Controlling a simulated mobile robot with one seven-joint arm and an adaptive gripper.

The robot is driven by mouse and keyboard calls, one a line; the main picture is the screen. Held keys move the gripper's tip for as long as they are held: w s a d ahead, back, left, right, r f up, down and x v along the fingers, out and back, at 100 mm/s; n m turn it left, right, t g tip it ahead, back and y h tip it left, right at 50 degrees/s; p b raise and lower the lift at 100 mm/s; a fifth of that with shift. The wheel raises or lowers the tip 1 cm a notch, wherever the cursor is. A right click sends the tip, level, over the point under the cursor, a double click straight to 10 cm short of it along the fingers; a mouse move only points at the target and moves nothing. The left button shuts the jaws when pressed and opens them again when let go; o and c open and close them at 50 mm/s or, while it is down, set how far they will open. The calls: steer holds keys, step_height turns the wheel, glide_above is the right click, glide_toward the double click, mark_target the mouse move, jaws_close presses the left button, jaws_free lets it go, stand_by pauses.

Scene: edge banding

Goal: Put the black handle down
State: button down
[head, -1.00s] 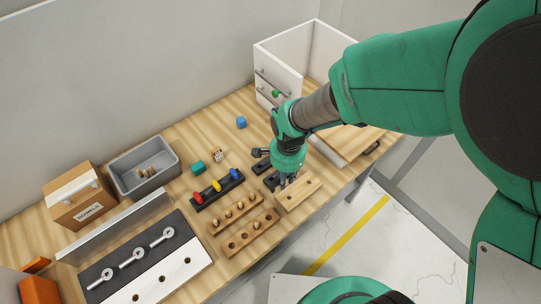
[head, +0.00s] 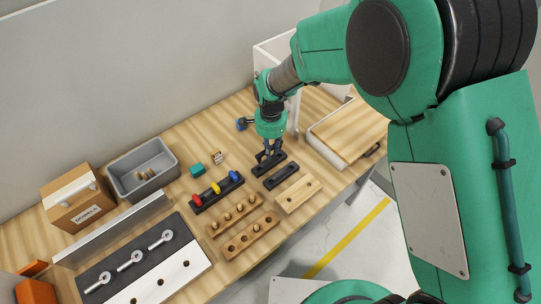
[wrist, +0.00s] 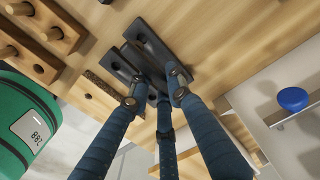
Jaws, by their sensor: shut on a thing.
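My gripper (head: 268,154) points down over the farther of two black slotted blocks (head: 282,177), its fingertips close to that block's top. In the wrist view its fingers (wrist: 158,86) come together on a dark piece, the black handle (wrist: 157,81). The handle is mostly hidden by the fingers, and I cannot tell whether it touches the block. The black blocks also show beyond the fingertips in the wrist view (wrist: 143,36). The nearer black block is bare.
A wooden block (head: 298,194) and pegged wooden racks (head: 250,238) lie nearer the front edge. A black rack with red, yellow and blue pieces (head: 204,201) is to the left. A white drawer unit (head: 325,148) stands right.

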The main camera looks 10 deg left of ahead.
mark_target(270, 163)
steer(key=shift+f, duration=1.7)
steer(key=shift+f+b, duration=0.5)
steer(key=shift+f, duration=0.1)
steer(key=c, duration=1.6)
jaws_free()
steer(key=shift+r, duration=0.1)
step_height(270, 163, up, 13)
steer(key=shift+p, duration=0.95)
